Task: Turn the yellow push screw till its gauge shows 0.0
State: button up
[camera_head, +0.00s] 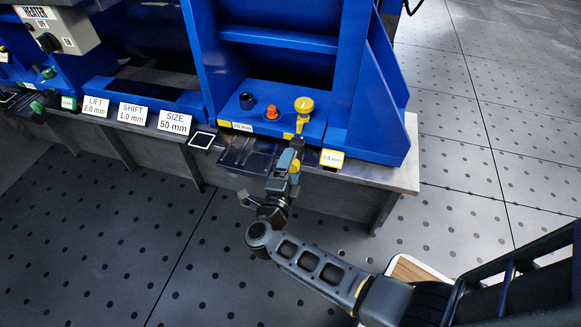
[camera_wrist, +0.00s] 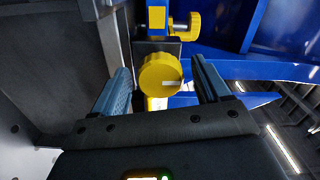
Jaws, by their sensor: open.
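A round yellow screw knob (camera_wrist: 160,74) with a pale mark on its right side faces me in the wrist view. My gripper (camera_wrist: 161,70) is open, with one blue-grey finger on each side of this knob. A gap shows at the left finger; contact at the right one is unclear. In the head view my gripper (camera_head: 289,155) is at the bench edge and hides most of this knob. The small yellow-framed gauge (camera_head: 332,158) just right of it seems to read 0.8 mm, in small print.
Another yellow knob (camera_head: 303,105) stands upright on the blue machine foot (camera_head: 255,112), beside an orange cap (camera_head: 272,112) and a dark cylinder (camera_head: 247,101). Label plates (camera_head: 174,122) line the bench to the left. The perforated floor (camera_head: 110,245) in front is clear.

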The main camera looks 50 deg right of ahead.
jog(key=p+v, duration=0.1)
jog(key=v, duration=0.7)
jog(key=shift+p, duration=0.4)
dwell(1.5)
jog(key=s+a+r+n+t+y, duration=0.5)
jog(key=s+r+n+y, duration=0.4)
jog(key=s+r+n, duration=0.45)
jog(key=s+a+r+n+t+y, duration=0.4)
jog(key=s+a+r+n+y, duration=0.5)
jog(key=s+n, duration=0.65)
notch_tip(320, 180, up, 29)
jog(key=w+d+h+p, duration=0.1)
jog(key=w+d+p, duration=0.1)
jog(key=p, duration=2.7)
jog(key=shift+n, duration=0.4)
